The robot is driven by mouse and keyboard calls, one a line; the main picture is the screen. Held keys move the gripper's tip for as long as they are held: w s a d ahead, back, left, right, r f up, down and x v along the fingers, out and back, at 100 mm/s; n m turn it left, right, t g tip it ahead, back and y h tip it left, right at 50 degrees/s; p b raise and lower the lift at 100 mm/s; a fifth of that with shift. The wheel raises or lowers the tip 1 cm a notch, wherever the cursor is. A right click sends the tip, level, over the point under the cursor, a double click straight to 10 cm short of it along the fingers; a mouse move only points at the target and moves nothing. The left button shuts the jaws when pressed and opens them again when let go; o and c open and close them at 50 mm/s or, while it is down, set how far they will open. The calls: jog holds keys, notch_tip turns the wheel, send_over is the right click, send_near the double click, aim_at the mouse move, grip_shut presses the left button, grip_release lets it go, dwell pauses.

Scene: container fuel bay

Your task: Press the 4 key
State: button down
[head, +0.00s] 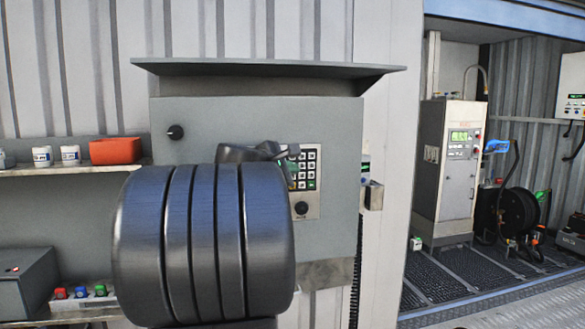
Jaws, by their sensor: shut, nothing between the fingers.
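The keypad (312,200) is a light panel with white keys and one green key at the lower right. It is set in the right part of a grey cabinet front. My gripper (292,168) is shut and empty in front of the keypad's left side. It covers the left part of the key grid, so I cannot make out the 4 key. I cannot tell whether the fingertips touch a key. My dark ribbed arm fills the lower middle of the head view.
A round black knob (301,208) sits below the keys, and another knob (175,132) is at the cabinet's upper left. A hood (270,68) juts out above. Shelves with an orange box (115,151) stand left. A pump unit (448,170) stands in the bay at right.

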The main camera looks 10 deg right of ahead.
jog(key=shift+w, duration=0.35)
dwell(0.6)
jog(key=shift+s, duration=0.8)
jog(key=shift+b, duration=0.3)
jog(key=shift+s+d+b, duration=0.1)
jog(key=shift+s+b, duration=0.45)
jog(key=shift+s, duration=1.95)
jog(key=s, duration=0.7)
jog(key=shift+b, duration=0.45)
jog(key=shift+w+d, duration=0.1)
